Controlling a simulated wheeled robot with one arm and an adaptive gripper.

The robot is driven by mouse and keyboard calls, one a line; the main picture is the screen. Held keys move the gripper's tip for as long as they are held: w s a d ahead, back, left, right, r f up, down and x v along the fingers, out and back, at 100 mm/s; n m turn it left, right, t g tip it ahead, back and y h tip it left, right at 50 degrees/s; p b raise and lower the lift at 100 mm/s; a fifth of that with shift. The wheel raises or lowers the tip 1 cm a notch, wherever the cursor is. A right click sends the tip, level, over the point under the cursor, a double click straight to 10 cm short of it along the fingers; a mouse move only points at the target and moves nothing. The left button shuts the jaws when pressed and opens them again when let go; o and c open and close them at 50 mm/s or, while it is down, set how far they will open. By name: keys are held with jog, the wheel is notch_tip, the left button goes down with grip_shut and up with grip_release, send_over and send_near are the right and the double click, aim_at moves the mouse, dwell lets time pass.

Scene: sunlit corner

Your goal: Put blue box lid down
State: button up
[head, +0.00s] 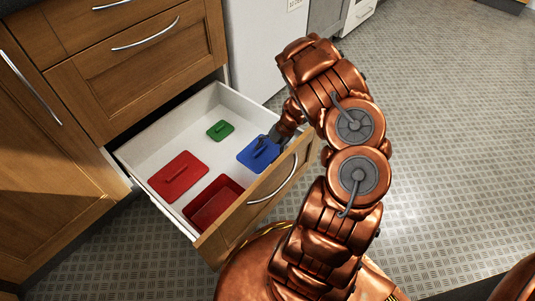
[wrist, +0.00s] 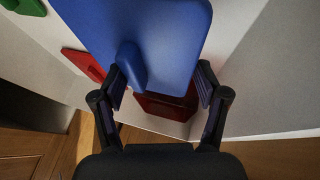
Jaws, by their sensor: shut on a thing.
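The blue box lid (head: 251,157) is a flat blue plate with a raised handle, at the right side of the open drawer in the head view. In the wrist view the blue lid (wrist: 165,30) fills the top middle, its handle beside the left finger. My gripper (wrist: 160,82) is shut on the lid, with one finger on each side of its near part. In the head view my gripper (head: 275,138) reaches over the drawer front and covers part of the lid. I cannot tell whether the lid touches the drawer floor.
The white drawer (head: 150,150) also holds a red lid (head: 172,184), a small green lid (head: 220,130) and an open red box (head: 203,212). The red box (wrist: 165,108) shows below the blue lid in the wrist view. The wooden drawer front (head: 225,233) stands close to my arm.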

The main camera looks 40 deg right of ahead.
jog(key=shift+f, duration=0.7)
jog(key=o, duration=1.2)
